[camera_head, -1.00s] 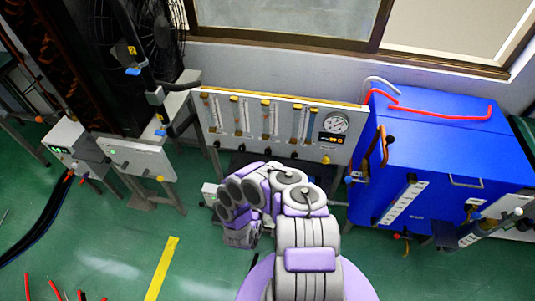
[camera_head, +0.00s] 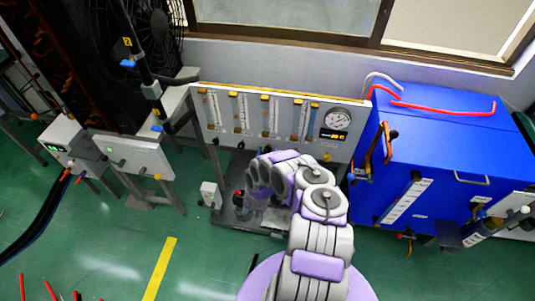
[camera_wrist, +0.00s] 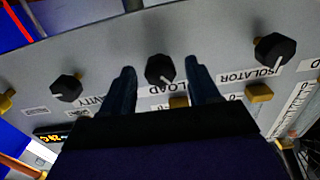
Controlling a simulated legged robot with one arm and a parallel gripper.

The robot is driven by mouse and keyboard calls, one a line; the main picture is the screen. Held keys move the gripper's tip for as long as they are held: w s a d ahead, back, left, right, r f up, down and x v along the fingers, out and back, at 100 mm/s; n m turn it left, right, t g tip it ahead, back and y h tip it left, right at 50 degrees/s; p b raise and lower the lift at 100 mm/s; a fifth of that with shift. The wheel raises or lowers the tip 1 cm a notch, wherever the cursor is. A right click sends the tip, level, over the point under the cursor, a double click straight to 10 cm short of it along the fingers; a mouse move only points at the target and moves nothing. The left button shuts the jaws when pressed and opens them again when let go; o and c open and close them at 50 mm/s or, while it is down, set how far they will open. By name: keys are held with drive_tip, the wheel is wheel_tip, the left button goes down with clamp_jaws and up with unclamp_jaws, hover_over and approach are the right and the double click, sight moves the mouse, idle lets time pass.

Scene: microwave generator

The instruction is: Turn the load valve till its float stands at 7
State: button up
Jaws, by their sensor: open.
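In the wrist view the black hexagonal load knob (camera_wrist: 160,70) with a white pointer line sits on the grey panel beside an upside-down LOAD label (camera_wrist: 168,89). My gripper (camera_wrist: 160,69) is open. One dark finger is on each side of the load knob, with gaps visible between fingers and knob; I cannot tell the depth. In the head view the flowmeter panel (camera_head: 255,138) stands below the window with several upright tubes. The float heights are too small to read, and the wrist view does not show the load float. My arm hides part of the panel's lower edge.
Another black knob (camera_wrist: 66,88) is to the left and the isolator knob (camera_wrist: 275,49) to the right. Yellow fittings (camera_wrist: 259,93) sit near the labels. A blue cabinet (camera_head: 445,150) stands right of the panel. Open green floor (camera_head: 210,260) lies in front.

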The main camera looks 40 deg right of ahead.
drive_tip(key=shift+x, duration=0.8)
drive_tip(key=c, duration=1)
drive_tip(key=shift+r, duration=0.1)
drive_tip(key=shift+c, duration=0.2)
